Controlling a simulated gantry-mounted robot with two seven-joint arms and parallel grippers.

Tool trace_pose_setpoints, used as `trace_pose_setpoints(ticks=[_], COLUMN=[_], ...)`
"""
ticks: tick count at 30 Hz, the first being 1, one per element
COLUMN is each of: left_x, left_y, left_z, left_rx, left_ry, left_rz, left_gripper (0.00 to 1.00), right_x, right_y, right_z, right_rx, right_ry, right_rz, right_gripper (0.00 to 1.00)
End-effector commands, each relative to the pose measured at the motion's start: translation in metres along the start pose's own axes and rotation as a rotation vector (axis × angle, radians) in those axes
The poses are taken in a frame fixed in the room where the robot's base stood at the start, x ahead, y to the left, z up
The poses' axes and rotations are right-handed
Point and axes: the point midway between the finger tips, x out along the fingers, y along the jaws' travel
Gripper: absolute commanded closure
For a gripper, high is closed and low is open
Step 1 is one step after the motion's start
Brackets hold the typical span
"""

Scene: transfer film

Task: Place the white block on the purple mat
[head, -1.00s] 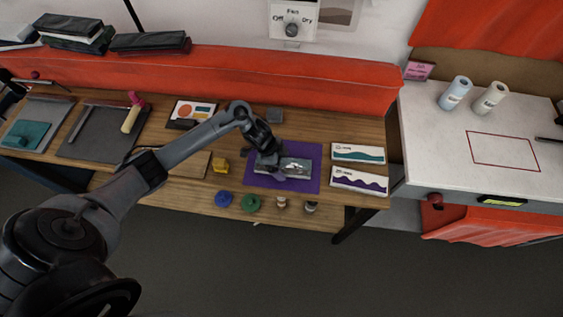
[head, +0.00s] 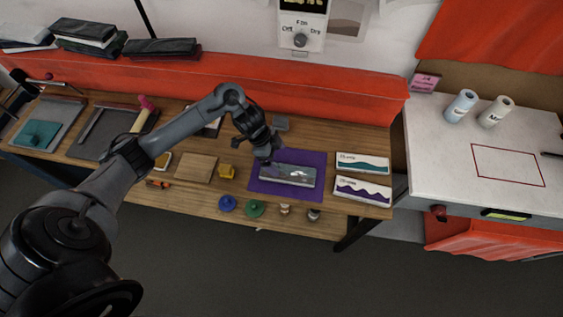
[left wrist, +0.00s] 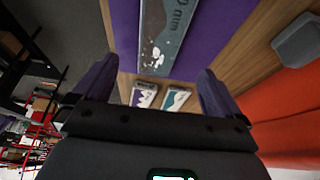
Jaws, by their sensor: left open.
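The white block (head: 288,175), long with pale sides and a grey top with white print, lies flat on the purple mat (head: 312,188). In the left wrist view the block (left wrist: 165,35) lies ahead of my fingers, with the mat (left wrist: 212,35) around it. My left gripper (head: 267,157) is over the back left part of the mat, just behind and above the block. In the left wrist view its two fingers (left wrist: 155,90) are wide apart with nothing between them. My right gripper is not in view.
Two white blocks with a teal wave (head: 362,164) and a purple wave (head: 361,189) lie right of the mat. A wooden board (head: 196,167), yellow piece (head: 227,171), and blue (head: 227,203) and green (head: 254,208) knobs are nearby. A small grey block (head: 281,123) lies behind.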

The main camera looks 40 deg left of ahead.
Motion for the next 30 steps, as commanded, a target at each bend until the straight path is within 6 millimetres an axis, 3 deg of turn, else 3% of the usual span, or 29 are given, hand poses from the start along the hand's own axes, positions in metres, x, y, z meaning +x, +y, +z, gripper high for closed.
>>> trace_pose_setpoints(ticks=[5,10,15,19,23,30], left_x=[-0.019,-0.002,0.036,0.037,0.017,-0.021], left_y=[0.0,0.017,0.061,0.103,0.141,0.204], left_z=[0.0,-0.02,-0.068,-0.092,-0.081,-0.025], left_rx=[0.001,0.042,0.067,-0.044,-0.257,-0.625], left_ry=[0.001,0.038,0.136,0.176,0.132,-0.028], left_rz=[-0.003,-0.049,-0.205,-0.344,-0.416,-0.366], left_gripper=[0.01,0.01,0.01,0.01,0.01,0.01], right_x=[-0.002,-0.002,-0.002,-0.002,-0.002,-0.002], right_y=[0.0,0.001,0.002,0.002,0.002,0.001], right_z=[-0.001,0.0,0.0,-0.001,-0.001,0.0], right_rx=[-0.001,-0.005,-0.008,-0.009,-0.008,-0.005], right_ry=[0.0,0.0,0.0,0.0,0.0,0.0], right_rz=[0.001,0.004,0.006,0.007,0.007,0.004], right_gripper=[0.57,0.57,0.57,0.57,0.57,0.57])
